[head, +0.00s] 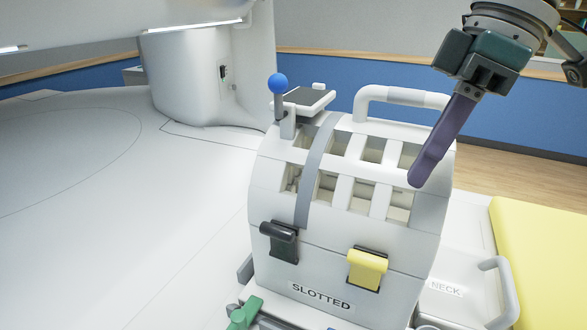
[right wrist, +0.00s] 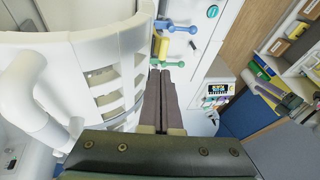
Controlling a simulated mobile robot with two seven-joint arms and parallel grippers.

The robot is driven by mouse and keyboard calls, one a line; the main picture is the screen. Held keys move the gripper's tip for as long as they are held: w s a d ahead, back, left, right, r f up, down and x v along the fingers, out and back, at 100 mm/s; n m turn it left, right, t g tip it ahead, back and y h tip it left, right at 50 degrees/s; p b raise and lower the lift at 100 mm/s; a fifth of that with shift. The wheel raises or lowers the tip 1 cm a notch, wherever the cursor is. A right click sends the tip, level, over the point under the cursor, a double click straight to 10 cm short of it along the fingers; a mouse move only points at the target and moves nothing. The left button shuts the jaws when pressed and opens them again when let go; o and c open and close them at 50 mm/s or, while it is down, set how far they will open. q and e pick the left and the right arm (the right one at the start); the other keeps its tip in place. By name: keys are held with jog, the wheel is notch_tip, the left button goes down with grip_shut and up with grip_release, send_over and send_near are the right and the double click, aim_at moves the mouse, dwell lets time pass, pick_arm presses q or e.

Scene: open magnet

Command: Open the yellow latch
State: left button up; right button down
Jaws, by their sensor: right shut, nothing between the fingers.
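The yellow latch (head: 367,268) sits on the lower front of the white slotted coil housing (head: 330,240), to the right of a black latch (head: 279,241). In the right wrist view the yellow latch (right wrist: 161,47) is just beyond my fingertips. My right gripper (head: 417,180) comes in from the upper right, its purple fingers closed and empty, pointing down over the housing's right slots, above and to the right of the yellow latch. In the right wrist view the fingers (right wrist: 160,72) lie together. My left gripper is not in view.
A blue-knobbed lever (head: 277,86) and a white handle (head: 400,97) stand on top of the housing. A green lever (head: 243,313) is at the lower front. A yellow pad (head: 540,255) lies to the right. The white surface (head: 120,190) at left is clear.

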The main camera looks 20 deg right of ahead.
aim_at(368, 254)
jog(key=x, duration=0.9)
jog(key=shift+a+f+p, duration=0.15)
jog(key=shift+f+p, duration=0.15)
jog(key=shift+p, duration=0.1)
jog(key=shift+r, duration=0.1)
jog(key=shift+p, duration=0.35)
jog(key=shift+s+a+h, duration=0.2)
jog(key=shift+a+h, duration=0.05)
jog(key=shift+h, duration=0.05)
jog(key=shift+t, duration=0.3)
